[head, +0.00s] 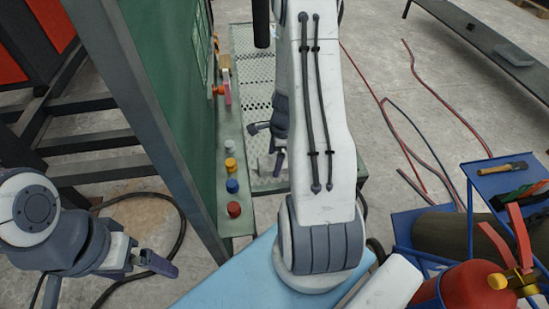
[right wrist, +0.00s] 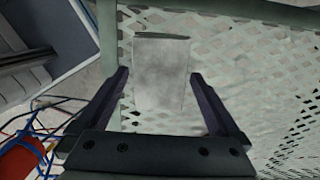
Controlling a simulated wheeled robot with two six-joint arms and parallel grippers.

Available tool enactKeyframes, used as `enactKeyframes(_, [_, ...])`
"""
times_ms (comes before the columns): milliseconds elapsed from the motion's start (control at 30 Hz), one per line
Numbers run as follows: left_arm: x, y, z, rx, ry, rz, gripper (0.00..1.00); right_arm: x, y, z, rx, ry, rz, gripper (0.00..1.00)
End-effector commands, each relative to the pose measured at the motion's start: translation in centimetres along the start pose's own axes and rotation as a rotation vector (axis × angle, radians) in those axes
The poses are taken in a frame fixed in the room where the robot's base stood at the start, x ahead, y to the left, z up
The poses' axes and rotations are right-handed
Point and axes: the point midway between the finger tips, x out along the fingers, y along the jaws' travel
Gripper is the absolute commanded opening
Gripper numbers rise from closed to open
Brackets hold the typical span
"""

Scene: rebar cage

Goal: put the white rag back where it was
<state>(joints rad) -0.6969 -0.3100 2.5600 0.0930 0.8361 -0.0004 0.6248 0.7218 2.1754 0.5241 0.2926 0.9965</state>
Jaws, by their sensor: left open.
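A pale grey-white rag (right wrist: 161,75), flat and roughly rectangular with a darker upper edge, lies on a perforated metal mesh surface (right wrist: 235,50) in the right wrist view. My right gripper (right wrist: 160,92) is open, with one finger on each side of the rag and a visible gap to each. In the head view, my right gripper (head: 267,146) is over the perforated platform (head: 262,50), partly hidden by my arm; I cannot clearly make out the rag there. My left gripper (head: 160,263) is open and empty at the lower left, away from the platform.
A green panel (head: 165,80) stands left of the platform, with coloured knobs (head: 232,186) along a ledge. A red fire extinguisher (head: 470,287) and a blue rack (head: 505,180) with a hammer (head: 503,167) are at right. Red hoses (head: 425,85) cross the floor.

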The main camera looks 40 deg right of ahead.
Motion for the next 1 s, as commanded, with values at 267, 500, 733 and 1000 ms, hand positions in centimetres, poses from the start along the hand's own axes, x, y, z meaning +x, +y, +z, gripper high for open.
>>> enactKeyframes(267, [-1.1,0.1,-0.1,0.0,0.0,0.0,1.0,-2.1,-0.1,0.1,-0.001,0.0,-0.004,1.0])
enactKeyframes(500, [-2.9,0.2,-0.2,0.0,0.0,0.0,1.0,-7.4,-0.1,0.1,-0.001,0.001,-0.005,1.0])
enactKeyframes(733, [-3.6,0.3,-0.2,0.0,0.0,0.0,1.0,-11.1,-0.1,0.1,0.0,0.0,-0.003,1.0])
enactKeyframes(1000, [-3.8,0.3,-0.2,0.0,0.0,0.0,1.0,-12.4,0.0,0.0,0.001,0.0,0.0,1.0])
